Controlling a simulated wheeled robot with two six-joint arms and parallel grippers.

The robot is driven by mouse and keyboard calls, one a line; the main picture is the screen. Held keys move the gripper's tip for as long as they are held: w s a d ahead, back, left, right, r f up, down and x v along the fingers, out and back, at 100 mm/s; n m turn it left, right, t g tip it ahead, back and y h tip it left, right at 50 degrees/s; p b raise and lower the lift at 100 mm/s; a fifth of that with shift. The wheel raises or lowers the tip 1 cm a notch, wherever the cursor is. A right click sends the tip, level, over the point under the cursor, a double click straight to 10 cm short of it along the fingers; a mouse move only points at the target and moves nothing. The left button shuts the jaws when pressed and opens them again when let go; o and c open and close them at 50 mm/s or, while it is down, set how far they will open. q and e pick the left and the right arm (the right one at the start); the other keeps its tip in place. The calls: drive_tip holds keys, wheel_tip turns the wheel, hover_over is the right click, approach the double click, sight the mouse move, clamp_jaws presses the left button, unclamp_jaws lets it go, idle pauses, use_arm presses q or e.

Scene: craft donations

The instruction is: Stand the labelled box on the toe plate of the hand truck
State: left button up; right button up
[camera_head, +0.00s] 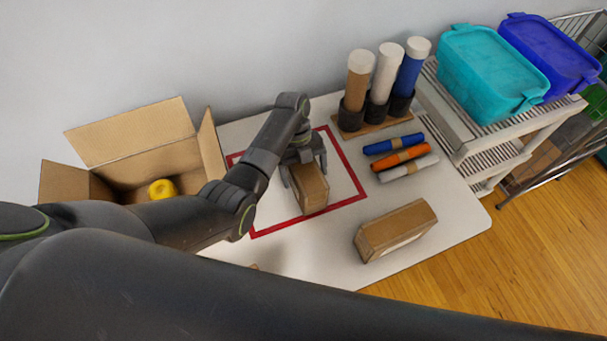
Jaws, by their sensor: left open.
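A brown cardboard box (312,193) stands inside a red-taped square (349,203) on the white table. My left gripper (305,172) is over its far end, with its fingers open on either side of the box; whether they touch it I cannot tell. A second brown box (397,231) lies near the table's front right edge, apart from the gripper. I cannot make out a label on either box. I cannot make out the hand truck or its toe plate in this view. My right gripper is not in view.
An open carton (133,150) with a yellow roll (162,189) stands left. Upright rolls in a holder (362,125) and several lying rolls (402,156) are at the back right. A shelf (455,121) holds teal (490,72) and blue (549,50) bins. My dark arm covers the foreground.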

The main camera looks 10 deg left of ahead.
use_arm(q)
drive_tip(key=c, duration=1.4)
